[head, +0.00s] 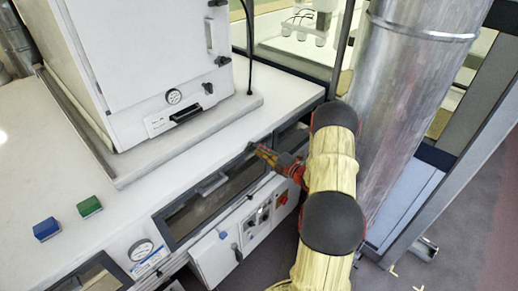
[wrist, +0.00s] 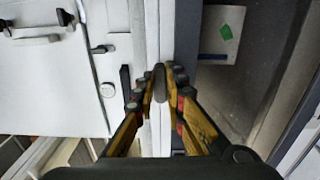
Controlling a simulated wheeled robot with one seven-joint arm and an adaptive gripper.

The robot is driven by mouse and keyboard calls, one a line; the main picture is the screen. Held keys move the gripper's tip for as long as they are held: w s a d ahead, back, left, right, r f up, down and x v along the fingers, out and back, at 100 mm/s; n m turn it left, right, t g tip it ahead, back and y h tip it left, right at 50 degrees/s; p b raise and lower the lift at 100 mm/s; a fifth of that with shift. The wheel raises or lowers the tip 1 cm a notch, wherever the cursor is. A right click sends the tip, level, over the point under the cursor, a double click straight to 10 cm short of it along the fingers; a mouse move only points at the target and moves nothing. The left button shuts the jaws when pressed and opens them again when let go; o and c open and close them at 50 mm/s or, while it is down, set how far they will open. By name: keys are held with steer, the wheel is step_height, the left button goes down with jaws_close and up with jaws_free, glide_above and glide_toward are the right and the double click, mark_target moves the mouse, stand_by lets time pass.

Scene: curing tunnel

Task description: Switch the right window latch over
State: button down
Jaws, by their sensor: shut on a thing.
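My gripper (head: 262,151) reaches to the top edge of the dark-framed windows in the white bench front. In the wrist view its fingers (wrist: 160,86) are closed around a small grey, upright piece, which looks like the right window latch (wrist: 159,70). The fingers hide most of the latch's sides, and its turn position is hard to tell. In the head view the gripper covers the latch. The long front window (head: 205,205) lies left of the gripper, and a shorter dark window (head: 292,137) lies to its right.
A white cabinet (head: 150,50) stands on the bench top behind the gripper. A blue block (head: 46,229) and a green block (head: 90,207) lie at the left. A control panel (head: 258,218) sits below the window. A large metal duct (head: 405,90) rises close to my arm at the right.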

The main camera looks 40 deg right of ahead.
steer(key=shift+a+r, duration=0.1)
steer(key=shift+a, duration=0.1)
stand_by(0.4)
steer(key=c, duration=2.3)
jaws_free()
steer(key=shift+o, duration=1.3)
steer(key=shift+a+r, duration=0.1)
steer(key=shift+a, duration=0.05)
steer(key=shift+o, duration=1)
steer(key=shift+d, duration=0.2)
steer(key=s, duration=1.2)
steer(key=shift+d, duration=0.35)
